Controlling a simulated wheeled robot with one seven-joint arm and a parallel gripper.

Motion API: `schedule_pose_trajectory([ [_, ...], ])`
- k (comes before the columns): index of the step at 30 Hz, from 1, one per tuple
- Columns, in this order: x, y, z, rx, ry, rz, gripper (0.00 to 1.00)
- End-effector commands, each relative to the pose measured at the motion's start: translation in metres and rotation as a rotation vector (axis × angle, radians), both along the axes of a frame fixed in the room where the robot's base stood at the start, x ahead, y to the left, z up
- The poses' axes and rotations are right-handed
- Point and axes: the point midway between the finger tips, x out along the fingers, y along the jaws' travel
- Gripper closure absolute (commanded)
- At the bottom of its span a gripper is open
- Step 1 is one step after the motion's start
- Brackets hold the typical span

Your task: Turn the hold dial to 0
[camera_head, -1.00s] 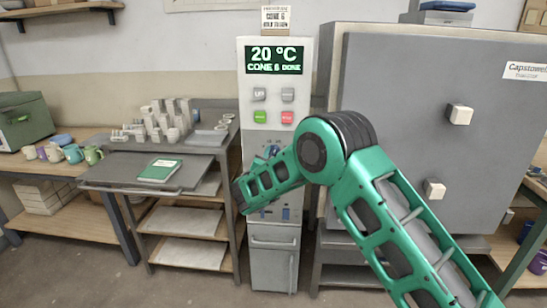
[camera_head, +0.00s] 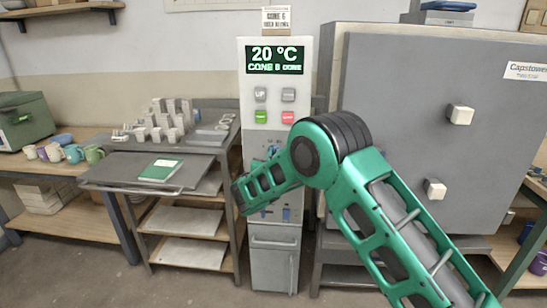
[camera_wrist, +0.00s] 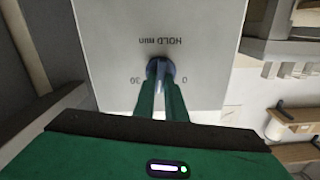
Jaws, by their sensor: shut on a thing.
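The hold dial (camera_wrist: 160,66) is a small blue-grey knob on the pale control panel (camera_wrist: 110,40), seen upside down in the wrist view. "HOLD MIN" is printed beside it, with "30" to the left in the picture and "0" to the right. My gripper (camera_wrist: 161,84) is shut on the dial, its two green fingers either side of it. The fingers cover part of the knob, and I cannot tell its exact setting. In the head view my arm covers the middle of the controller column (camera_head: 271,135), and my fingertips are hidden.
The column's display (camera_head: 274,60) reads 20 °C and a cone line, above several push buttons (camera_head: 274,105). A big grey kiln (camera_head: 420,110) stands close on the right. A metal cart (camera_head: 130,172) with a green book (camera_head: 160,170) stands on the left.

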Motion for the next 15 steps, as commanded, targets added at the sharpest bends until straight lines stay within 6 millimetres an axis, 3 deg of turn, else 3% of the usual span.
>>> schedule_pose_trajectory([
  [15,-0.0007,0.0052,-0.0015,-0.488,0.009,0.003,1.00],
])
